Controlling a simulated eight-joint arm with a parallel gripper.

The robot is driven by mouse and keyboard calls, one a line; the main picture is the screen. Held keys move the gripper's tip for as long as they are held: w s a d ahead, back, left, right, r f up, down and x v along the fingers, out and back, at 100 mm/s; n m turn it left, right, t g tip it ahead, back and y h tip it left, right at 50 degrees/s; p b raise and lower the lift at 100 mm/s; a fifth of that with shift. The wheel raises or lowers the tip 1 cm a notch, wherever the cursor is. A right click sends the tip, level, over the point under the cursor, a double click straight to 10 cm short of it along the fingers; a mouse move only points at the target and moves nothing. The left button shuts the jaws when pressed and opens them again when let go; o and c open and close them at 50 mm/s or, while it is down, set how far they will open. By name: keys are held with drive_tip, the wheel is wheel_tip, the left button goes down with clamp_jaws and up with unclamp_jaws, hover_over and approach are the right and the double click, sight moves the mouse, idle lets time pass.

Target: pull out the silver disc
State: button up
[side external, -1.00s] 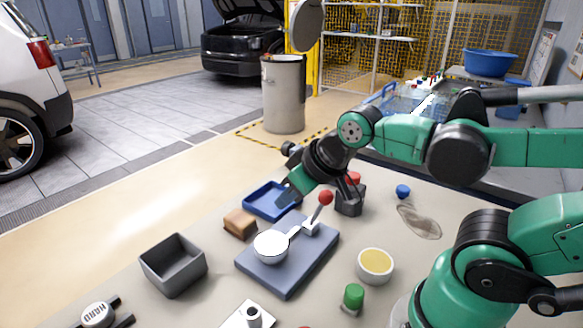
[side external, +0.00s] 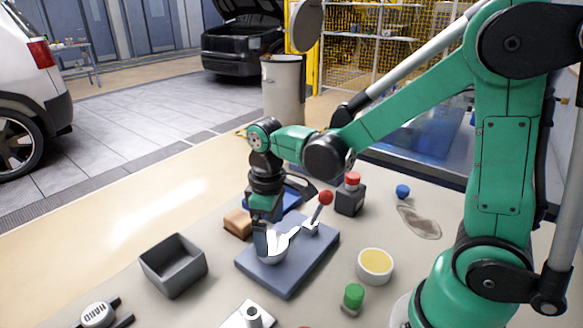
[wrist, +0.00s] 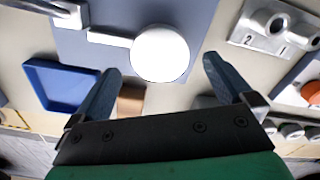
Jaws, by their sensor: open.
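The silver disc (wrist: 160,52) looks bright white and round in the wrist view. A narrow bar runs from it to a bracket (wrist: 68,14) on the grey-blue plate (wrist: 95,40). In the side view the disc (side external: 273,256) is partly hidden behind my fingers, and a lever with a red ball (side external: 326,197) rises from the bracket. My gripper (side external: 262,243) points down over the plate, right at the disc. In the wrist view its fingers (wrist: 162,64) are open, one on each side of the disc's near edge. I cannot tell whether they touch it.
A blue tray (wrist: 60,83) and a brown block (side external: 238,222) lie behind the plate. An open grey box (side external: 174,266) stands to the left. A black block with a red button (side external: 350,195), a yellow-filled bowl (side external: 375,265) and a green-capped piece (side external: 353,297) stand to the right.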

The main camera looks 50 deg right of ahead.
sight(271, 242)
drive_tip(key=shift+f, duration=2.1)
drive_tip(key=c, duration=1.2)
drive_tip(key=o, duration=0.5)
drive_tip(key=shift+c, duration=0.8)
drive_tip(key=shift+r, duration=0.4)
drive_tip(key=shift+r, duration=2.1)
